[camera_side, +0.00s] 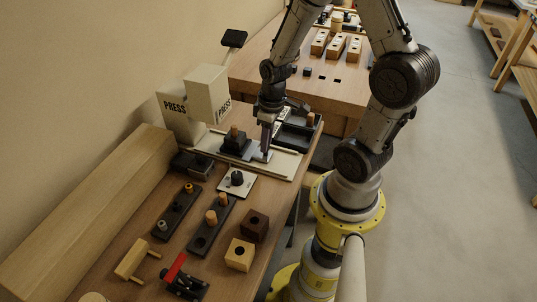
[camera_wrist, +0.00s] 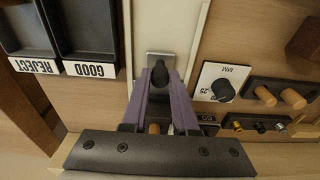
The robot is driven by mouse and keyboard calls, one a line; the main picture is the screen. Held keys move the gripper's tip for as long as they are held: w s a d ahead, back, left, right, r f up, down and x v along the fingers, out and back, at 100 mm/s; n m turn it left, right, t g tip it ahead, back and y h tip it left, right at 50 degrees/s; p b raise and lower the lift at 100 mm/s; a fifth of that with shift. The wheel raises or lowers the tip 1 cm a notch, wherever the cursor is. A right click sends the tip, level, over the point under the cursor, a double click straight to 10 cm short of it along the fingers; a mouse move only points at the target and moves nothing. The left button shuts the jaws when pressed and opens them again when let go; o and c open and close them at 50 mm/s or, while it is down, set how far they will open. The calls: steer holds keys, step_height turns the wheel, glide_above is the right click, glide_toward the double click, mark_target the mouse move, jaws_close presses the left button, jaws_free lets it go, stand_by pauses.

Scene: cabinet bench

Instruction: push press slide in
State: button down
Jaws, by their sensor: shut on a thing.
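The press slide (camera_side: 235,147) is a dark block with a wooden peg on top, sitting on a pale rail (camera_side: 285,168) in front of the press. A light metal plate with a dark knob (camera_wrist: 160,76) shows at its near end. My gripper (camera_side: 266,150) points down there. In the wrist view my gripper (camera_wrist: 161,84) has its purple fingers closed around the knob. The press (camera_side: 207,93) is a cream box labelled PRESS, left of my gripper. The slide's dark block is mostly hidden behind my fingers in the wrist view.
Black trays labelled REJECT (camera_wrist: 28,32) and GOOD (camera_wrist: 88,30) lie beside the rail. A white gauge plate (camera_wrist: 222,82) and dark peg boards (camera_side: 212,226) stand on the other side. A black-handled lever (camera_side: 234,38) rises behind the press. Wooden blocks (camera_side: 240,254) lie nearer the camera.

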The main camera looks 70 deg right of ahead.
mark_target(243, 143)
steer(key=shift+w, duration=0.1)
steer(key=shift+w+t, duration=1.1)
steer(key=shift+w, duration=0.6)
steer(key=shift+w+r+t, duration=0.1)
steer(key=shift+w+t, duration=0.6)
steer(key=shift+w, duration=0.3)
steer(key=c, duration=0.7)
jaws_free()
steer(key=v, duration=0.7)
steer(key=shift+s, duration=0.1)
